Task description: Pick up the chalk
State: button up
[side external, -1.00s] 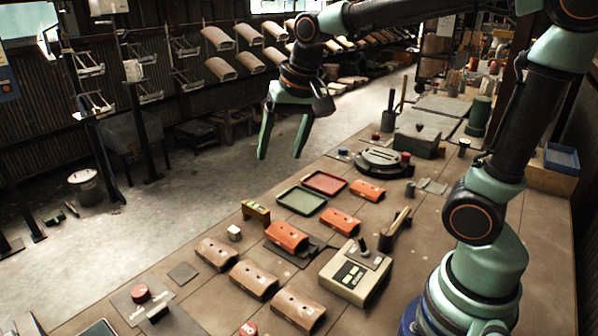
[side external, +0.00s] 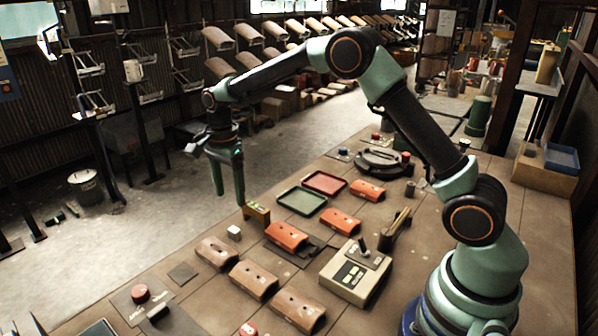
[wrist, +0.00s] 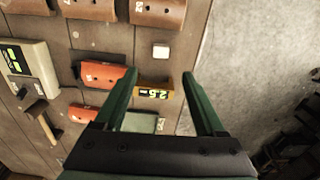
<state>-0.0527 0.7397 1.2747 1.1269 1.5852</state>
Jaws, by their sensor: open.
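A small white block (side external: 234,232), probably the chalk, sits on the table near its left edge. In the wrist view the white block (wrist: 160,51) lies just beyond my fingertips, in line with the gap between them. My gripper (side external: 231,198) is open and empty, pointing down, above and behind the block in the side view. In the wrist view my gripper (wrist: 159,75) shows both green fingers spread wide. They appear on either side of the yellow display box, and nothing is between them at the tips except the table below.
The yellow box with green digits (side external: 256,213) stands close to the block and my fingers. Orange curved pieces (side external: 287,236) and brown ones (side external: 216,253) lie nearby. A green tray (side external: 301,201) and red tray (side external: 324,183) are farther back. The floor drops away left of the table edge.

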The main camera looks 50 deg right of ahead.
aim_at(234, 229)
notch_tip(234, 229, down, 11)
jog(key=shift+a+f, duration=0.1)
jog(key=shift+f, duration=0.1)
dwell(0.4)
grip_shut()
